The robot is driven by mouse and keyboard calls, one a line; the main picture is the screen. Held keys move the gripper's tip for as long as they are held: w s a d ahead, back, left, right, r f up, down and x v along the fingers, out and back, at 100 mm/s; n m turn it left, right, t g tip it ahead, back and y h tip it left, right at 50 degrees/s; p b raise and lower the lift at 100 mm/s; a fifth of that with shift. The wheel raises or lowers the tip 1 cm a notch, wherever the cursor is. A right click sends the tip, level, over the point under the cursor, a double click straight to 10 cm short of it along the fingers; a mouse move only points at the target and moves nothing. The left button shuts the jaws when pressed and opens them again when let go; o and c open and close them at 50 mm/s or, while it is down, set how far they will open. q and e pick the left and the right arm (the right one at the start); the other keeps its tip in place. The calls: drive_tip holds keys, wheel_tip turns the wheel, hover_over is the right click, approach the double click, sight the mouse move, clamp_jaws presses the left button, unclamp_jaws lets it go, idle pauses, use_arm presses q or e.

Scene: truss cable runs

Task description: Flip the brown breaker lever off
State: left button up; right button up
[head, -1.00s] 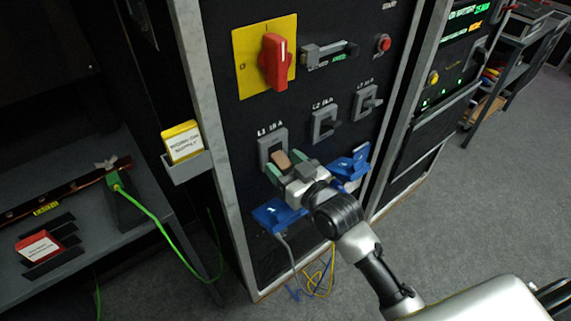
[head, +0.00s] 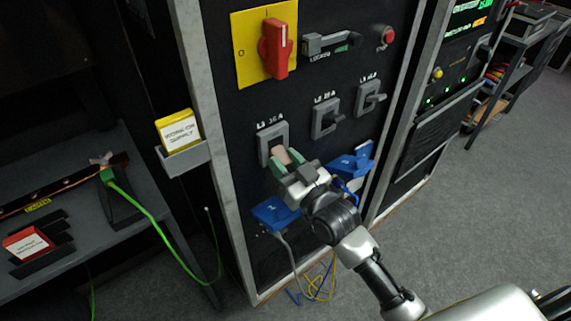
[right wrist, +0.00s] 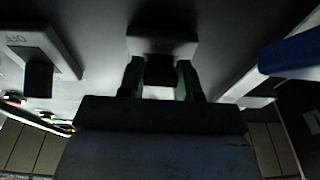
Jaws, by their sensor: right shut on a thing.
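The brown breaker lever (head: 282,155) sits in the grey frame (head: 266,142) of the left-hand breaker on the black panel. My right gripper (head: 288,161) is at this breaker, its green fingers on either side of the lever and shut on it. The right wrist view shows the dark brown lever (right wrist: 160,70) between the two fingers (right wrist: 160,80), with the grey frame (right wrist: 162,45) just beyond. The fingers partly hide the lever. My left gripper is not in view.
Two more grey breakers (head: 325,118) (head: 369,98) stand to the right. A red rotary switch (head: 275,48) on a yellow plate is above. Blue connectors (head: 275,213) (head: 352,163) sit below and right, close to my gripper. A card holder (head: 186,158) juts out left.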

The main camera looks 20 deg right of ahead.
drive_tip(key=o, duration=0.9)
drive_tip(key=shift+o, duration=0.2)
drive_tip(key=v, duration=1)
drive_tip(key=shift+s+b, duration=0.4)
drive_tip(key=shift+b, duration=0.05)
drive_tip(key=shift+d+f, duration=0.1)
